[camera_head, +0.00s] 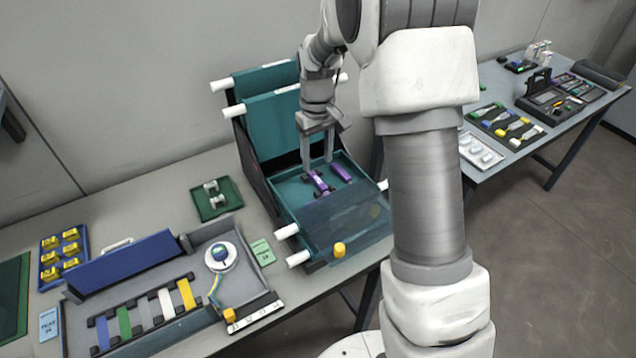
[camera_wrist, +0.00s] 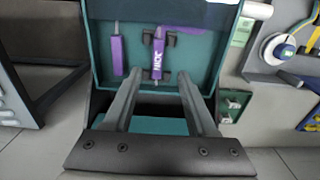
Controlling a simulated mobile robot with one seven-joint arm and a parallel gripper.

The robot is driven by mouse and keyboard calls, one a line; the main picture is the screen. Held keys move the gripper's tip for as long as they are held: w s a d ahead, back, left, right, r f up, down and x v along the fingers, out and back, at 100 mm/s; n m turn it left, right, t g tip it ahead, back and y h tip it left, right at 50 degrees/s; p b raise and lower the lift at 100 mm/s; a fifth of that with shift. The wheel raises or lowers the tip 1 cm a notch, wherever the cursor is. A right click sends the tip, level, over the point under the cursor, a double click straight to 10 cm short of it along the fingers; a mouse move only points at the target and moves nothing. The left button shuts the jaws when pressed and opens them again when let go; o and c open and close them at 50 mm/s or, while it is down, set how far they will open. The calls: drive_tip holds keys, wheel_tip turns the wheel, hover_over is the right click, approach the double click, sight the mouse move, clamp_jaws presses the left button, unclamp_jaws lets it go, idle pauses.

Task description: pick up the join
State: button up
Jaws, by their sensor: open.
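The join (camera_wrist: 157,58) is a slim purple piece with white lettering in the wrist view, lying in a teal tray. Dark holders sit beside its upper part. It also shows in the head view (camera_head: 320,183). A second purple piece (camera_wrist: 117,55) lies to its left in the wrist view and also shows in the head view (camera_head: 341,173). My gripper (camera_wrist: 157,74) is open and empty. Its two fingers point toward the tray, one on each side of the join's line in the wrist view. Contact with the join cannot be told. In the head view my gripper (camera_head: 317,168) hangs over the tray.
The teal tray (camera_head: 356,180) has a raised teal back (camera_head: 275,125) behind my gripper and a dark see-through panel (camera_head: 345,222) in front. A grey tray with coloured strips (camera_head: 145,310) and a small green tray (camera_head: 228,205) stand to the left. Another table holds tools at right.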

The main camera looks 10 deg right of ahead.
sight(318, 180)
drive_tip(key=shift+w+d+f, duration=0.1)
drive_tip(key=shift+f, duration=1.6)
drive_tip(key=shift+w+d+f, duration=0.1)
drive_tip(key=shift+f, duration=1.55)
clamp_jaws()
